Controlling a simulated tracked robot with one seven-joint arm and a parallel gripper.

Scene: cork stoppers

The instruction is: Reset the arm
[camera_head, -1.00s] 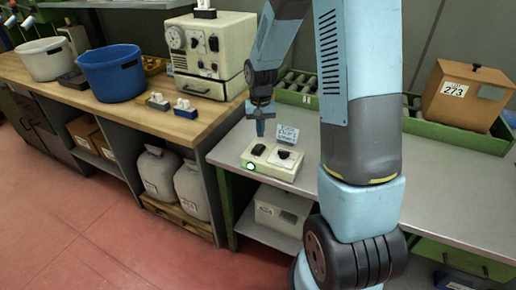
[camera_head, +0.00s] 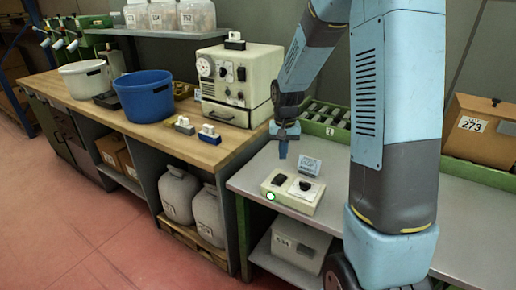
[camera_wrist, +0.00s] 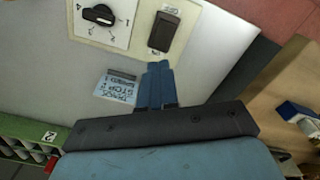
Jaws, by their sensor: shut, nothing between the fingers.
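My gripper (camera_head: 283,146) hangs at the end of my blue arm, pointing down above the left part of the grey metal table (camera_head: 390,228). In the wrist view my gripper's blue fingers (camera_wrist: 156,72) are together with nothing between them. Just beyond the fingertips is a cream control box (camera_head: 292,192) with a black rocker switch (camera_wrist: 163,32), a dial (camera_wrist: 100,15) and a lit green button (camera_head: 270,196). A small sign (camera_head: 308,165) stands behind the box. My gripper looks apart from the box and the sign.
A wooden bench on the left holds a blue tub (camera_head: 146,96), a white tub (camera_head: 84,78) and a cream machine (camera_head: 240,85). A cardboard box marked 273 (camera_head: 482,128) sits right, on a green roller track. The table's middle front is clear.

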